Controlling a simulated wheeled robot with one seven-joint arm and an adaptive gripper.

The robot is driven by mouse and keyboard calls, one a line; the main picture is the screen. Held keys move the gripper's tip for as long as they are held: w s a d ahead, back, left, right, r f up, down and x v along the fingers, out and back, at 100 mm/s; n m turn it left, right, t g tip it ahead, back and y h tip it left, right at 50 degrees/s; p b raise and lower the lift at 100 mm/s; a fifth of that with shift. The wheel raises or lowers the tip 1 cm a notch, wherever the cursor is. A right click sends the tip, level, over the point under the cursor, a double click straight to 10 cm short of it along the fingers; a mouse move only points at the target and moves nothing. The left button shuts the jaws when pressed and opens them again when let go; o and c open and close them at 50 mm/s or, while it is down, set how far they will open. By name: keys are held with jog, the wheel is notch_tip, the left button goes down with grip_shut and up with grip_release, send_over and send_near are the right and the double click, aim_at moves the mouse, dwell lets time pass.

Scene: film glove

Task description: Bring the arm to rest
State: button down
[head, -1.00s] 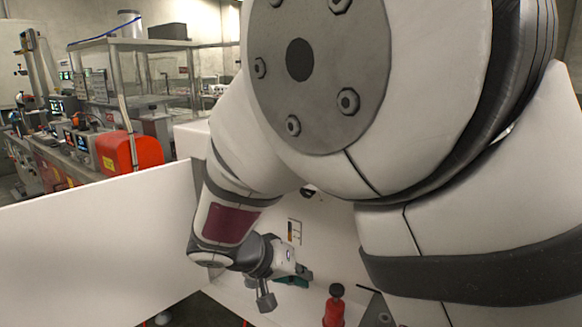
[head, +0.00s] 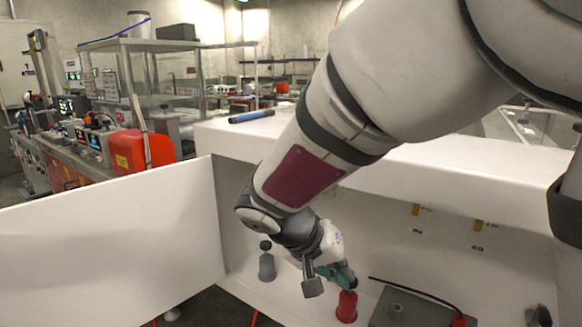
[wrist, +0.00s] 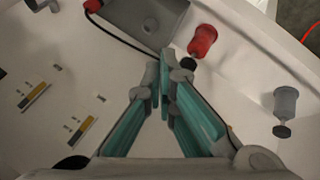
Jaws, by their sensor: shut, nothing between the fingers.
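My gripper (head: 338,272) hangs at the end of my arm inside a white open-fronted box, left of its middle in the head view. In the wrist view the gripper (wrist: 165,85) has its teal-padded fingers brought together at the tips, with nothing between them. A red knobbed cylinder (head: 347,306) stands just below the fingers in the head view, and it shows beyond the fingertips in the wrist view (wrist: 203,41). I cannot tell whether the fingers touch it. A grey knobbed cylinder (head: 267,266) stands to the left of the gripper.
A grey block (head: 398,309) with a black cable lies right of the red cylinder. The open white door panel (head: 110,245) is on the left. The box's white top (head: 440,165) carries a blue tube (head: 251,117). Lab benches with a red machine (head: 135,150) are behind.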

jog(key=s+d+r+g+y, duration=0.1)
jog(key=s+d+r+g, duration=0.1)
jog(key=s+d+r, duration=0.3)
jog(key=s+d+r+n+y, duration=0.1)
jog(key=s+d+y, duration=0.15)
jog(key=s, duration=0.85)
jog(key=s+d+n+y, duration=0.1)
jog(key=s+d+y, duration=0.15)
jog(key=s, duration=0.85)
notch_tip(320, 180, up, 16)
jog(key=t+p, duration=0.2)
jog(key=p, duration=1.2)
jog(key=shift+s+t+y, duration=0.3)
jog(key=shift+s+y, duration=0.1)
jog(key=shift+a+f, duration=0.15)
